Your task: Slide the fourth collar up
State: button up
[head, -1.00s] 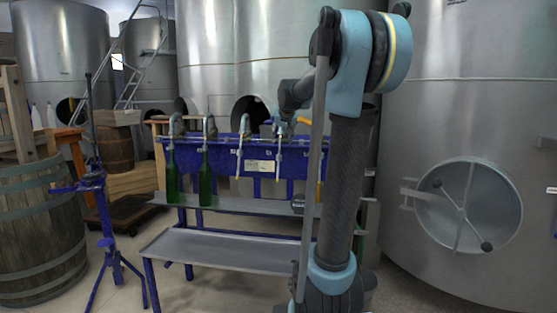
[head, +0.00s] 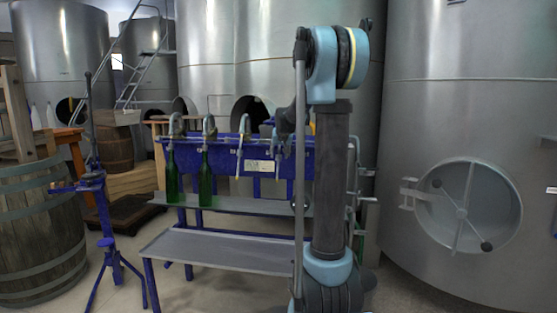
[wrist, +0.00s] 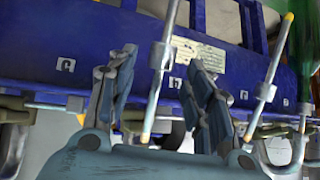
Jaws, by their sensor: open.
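A blue filling machine (head: 225,150) has a row of hanging filler tubes. In the wrist view the machine looks upside down. One tube, which appears to be the fourth, runs between my fingers, with a pale metal collar (wrist: 161,56) on it and a yellow ring near the picture's bottom. My gripper (wrist: 163,70) is open, one finger on each side of this tube. I cannot tell whether either finger touches it. The neighbouring tube to the right carries its own collar (wrist: 265,92). In the head view my arm hides most of the gripper and this collar.
Two green bottles (head: 172,178) (head: 206,180) stand under the left tubes on a metal shelf (head: 240,205). A lower metal tray (head: 215,250) juts forward. A blue stand (head: 100,215) and a barrel (head: 38,230) are at left. A large steel tank (head: 450,100) is at right.

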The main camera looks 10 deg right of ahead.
aim_at(279, 155)
jog(key=shift+x, duration=2.2)
grip_shut()
